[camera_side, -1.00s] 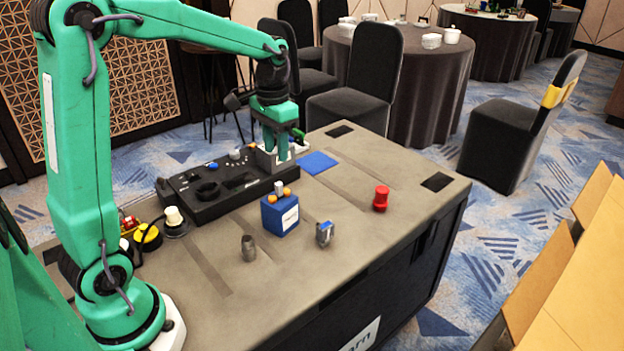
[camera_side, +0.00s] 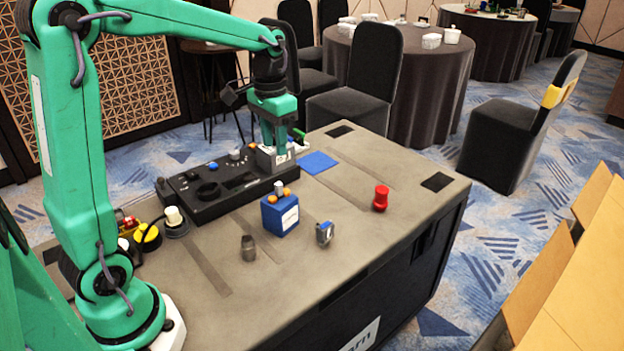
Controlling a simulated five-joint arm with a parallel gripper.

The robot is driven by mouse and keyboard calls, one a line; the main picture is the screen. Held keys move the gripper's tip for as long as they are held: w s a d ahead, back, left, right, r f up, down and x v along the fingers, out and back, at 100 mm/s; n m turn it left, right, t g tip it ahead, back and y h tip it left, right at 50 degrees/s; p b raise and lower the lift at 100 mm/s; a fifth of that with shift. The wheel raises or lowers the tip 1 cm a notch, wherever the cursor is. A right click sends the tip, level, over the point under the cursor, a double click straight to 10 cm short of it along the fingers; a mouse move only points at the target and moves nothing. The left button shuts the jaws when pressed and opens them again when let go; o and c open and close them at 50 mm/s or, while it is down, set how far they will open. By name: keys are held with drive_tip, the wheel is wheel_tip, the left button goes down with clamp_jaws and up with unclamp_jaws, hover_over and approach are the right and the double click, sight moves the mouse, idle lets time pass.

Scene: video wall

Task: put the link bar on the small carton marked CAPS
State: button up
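My gripper (camera_side: 276,147) points down at the far end of the black panel, at a small pale box (camera_side: 264,160). Its fingertips overlap the box in this view, and I cannot tell whether they are open or shut or hold anything. A blue box (camera_side: 284,217) with a white label stands nearer on the table, with orange pieces and a grey piece on top. The lettering on both boxes is too small to read, so I cannot tell which is the CAPS carton. I cannot make out the link bar for certain; a small dark green piece (camera_side: 298,133) shows beside the gripper.
The black panel (camera_side: 215,207) with knobs lies along the table's far left. A blue mat (camera_side: 318,163), red knob-shaped piece (camera_side: 381,197), grey cylinder (camera_side: 248,248) and blue-grey block (camera_side: 324,234) are on the table. Its right part is mostly clear.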

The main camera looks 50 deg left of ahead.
drive_tip(key=s+d+r+t, duration=0.1)
drive_tip(key=s+d, duration=0.3)
drive_tip(key=s, duration=0.4)
drive_tip(key=s+d+r+t, duration=0.1)
drive_tip(key=s+d+t, duration=0.3)
drive_tip(key=s, duration=0.5)
drive_tip(key=shift+d, duration=0.3)
